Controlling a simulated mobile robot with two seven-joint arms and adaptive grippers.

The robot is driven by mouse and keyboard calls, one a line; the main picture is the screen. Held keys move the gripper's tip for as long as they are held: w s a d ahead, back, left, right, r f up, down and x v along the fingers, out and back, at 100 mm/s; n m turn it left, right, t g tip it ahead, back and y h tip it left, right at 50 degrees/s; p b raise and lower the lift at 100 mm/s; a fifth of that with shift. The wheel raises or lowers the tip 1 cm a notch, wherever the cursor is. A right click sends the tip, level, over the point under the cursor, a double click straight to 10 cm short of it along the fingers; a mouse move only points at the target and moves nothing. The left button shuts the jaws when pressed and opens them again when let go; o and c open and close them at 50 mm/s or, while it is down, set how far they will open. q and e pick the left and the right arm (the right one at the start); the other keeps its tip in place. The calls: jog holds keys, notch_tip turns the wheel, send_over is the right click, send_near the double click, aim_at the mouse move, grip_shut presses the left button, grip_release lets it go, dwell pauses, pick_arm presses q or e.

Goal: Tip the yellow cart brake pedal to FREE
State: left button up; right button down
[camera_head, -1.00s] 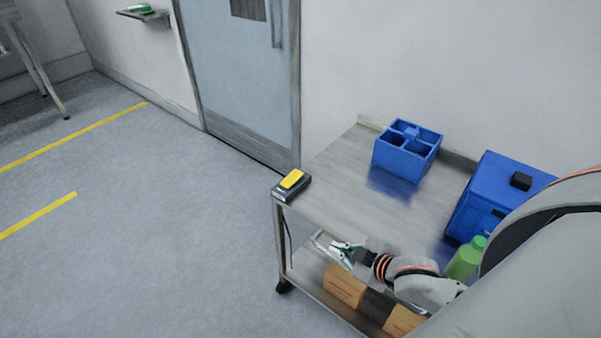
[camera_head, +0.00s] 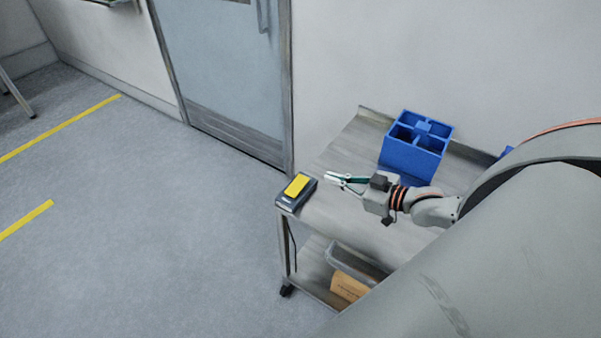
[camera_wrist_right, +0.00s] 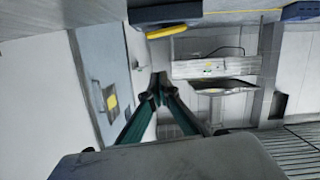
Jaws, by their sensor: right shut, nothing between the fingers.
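The yellow pedal (camera_head: 298,185) sits on a dark box-shaped base at the near left corner of the cart top (camera_head: 330,222). Its tilt is too small to read. My right gripper (camera_head: 329,177) is just right of the pedal in the head view, apart from it, with its fingertips pointing left toward it. It is shut and empty. In the right wrist view its fingers (camera_wrist_right: 160,86) converge at the tips. A dark block with a yellow bar (camera_wrist_right: 166,31) shows above them there; I cannot tell whether it is the pedal. My left gripper is not in view.
A blue divided box (camera_head: 413,160) stands at the back of the cart top. A grey bin (camera_head: 352,266) and a cardboard box (camera_head: 349,288) are on the lower shelf. A door (camera_head: 226,80) and wall stand behind. The floor left of the cart is clear.

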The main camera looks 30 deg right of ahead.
jog(key=b, duration=0.1)
send_over(307, 187)
jog(key=shift+s+a+f, duration=0.1)
jog(key=shift+a+f, duration=0.1)
jog(key=shift+f, duration=0.35)
jog(key=shift+s+a+f, duration=0.1)
jog(key=shift+a+f, duration=0.05)
jog(key=shift+f, duration=0.4)
notch_tip(307, 187, down, 2)
jog(key=shift+w+d+f+b, duration=0.1)
jog(key=shift+f+b, duration=0.15)
jog(key=shift+b, duration=0.15)
jog(key=shift+d+f, duration=0.1)
jog(key=shift+f, duration=0.7)
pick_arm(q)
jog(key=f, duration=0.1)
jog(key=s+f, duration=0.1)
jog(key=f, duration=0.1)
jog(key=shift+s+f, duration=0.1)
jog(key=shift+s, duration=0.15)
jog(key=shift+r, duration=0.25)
pick_arm(e)
jog(key=shift+d+f, duration=0.15)
jog(key=shift+f, duration=0.2)
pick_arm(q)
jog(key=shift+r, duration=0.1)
pick_arm(e)
jog(key=shift+r, duration=0.1)
